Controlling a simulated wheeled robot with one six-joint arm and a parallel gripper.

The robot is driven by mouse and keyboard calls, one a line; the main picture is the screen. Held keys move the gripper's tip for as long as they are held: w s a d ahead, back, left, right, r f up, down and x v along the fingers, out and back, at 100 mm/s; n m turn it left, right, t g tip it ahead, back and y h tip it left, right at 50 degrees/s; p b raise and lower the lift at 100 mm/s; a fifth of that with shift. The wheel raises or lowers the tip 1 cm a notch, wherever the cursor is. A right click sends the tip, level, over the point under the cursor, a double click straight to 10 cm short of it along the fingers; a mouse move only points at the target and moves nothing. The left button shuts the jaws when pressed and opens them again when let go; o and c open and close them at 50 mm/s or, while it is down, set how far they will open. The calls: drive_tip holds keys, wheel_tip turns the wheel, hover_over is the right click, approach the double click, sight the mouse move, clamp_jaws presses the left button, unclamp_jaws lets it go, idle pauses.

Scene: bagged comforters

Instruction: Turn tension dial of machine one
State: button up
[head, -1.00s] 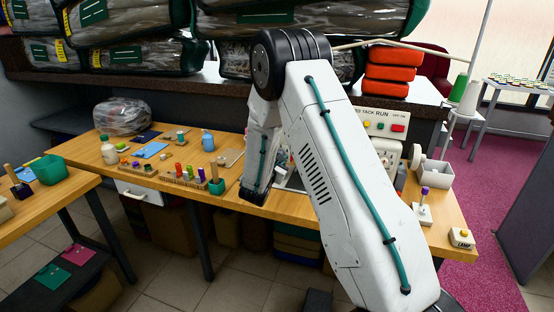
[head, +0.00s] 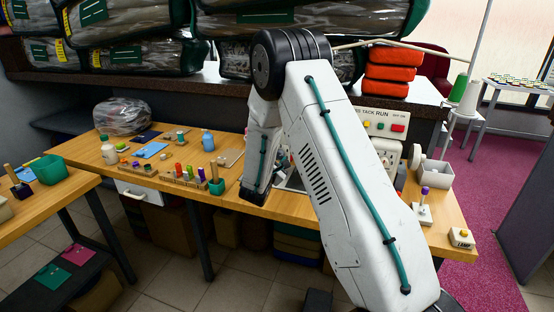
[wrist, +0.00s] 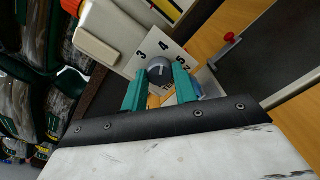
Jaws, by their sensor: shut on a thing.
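In the wrist view, the tension dial (wrist: 159,71) is a dark grey knob with a pale pointer line. It sits on a white plate (wrist: 141,61) with printed numbers, of which 3, 4 and 5 can be read. My gripper (wrist: 160,82) has two teal fingers, one on each side of the knob, and is shut on it. In the head view, the machine (head: 384,124) with "TACK RUN" lettering stands on the wooden bench. My arm hides much of the machine, the dial and my gripper there.
A purple-topped lever (head: 424,206) and a lamp switch (head: 461,238) stand at right. Bagged comforters (head: 140,55) fill the shelf behind.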

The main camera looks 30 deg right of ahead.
drive_tip(key=o, duration=1)
drive_tip(key=shift+s+d, duration=0.1)
drive_tip(key=shift+d, duration=0.05)
drive_tip(key=shift+c, duration=0.2)
drive_tip(key=v, duration=0.8)
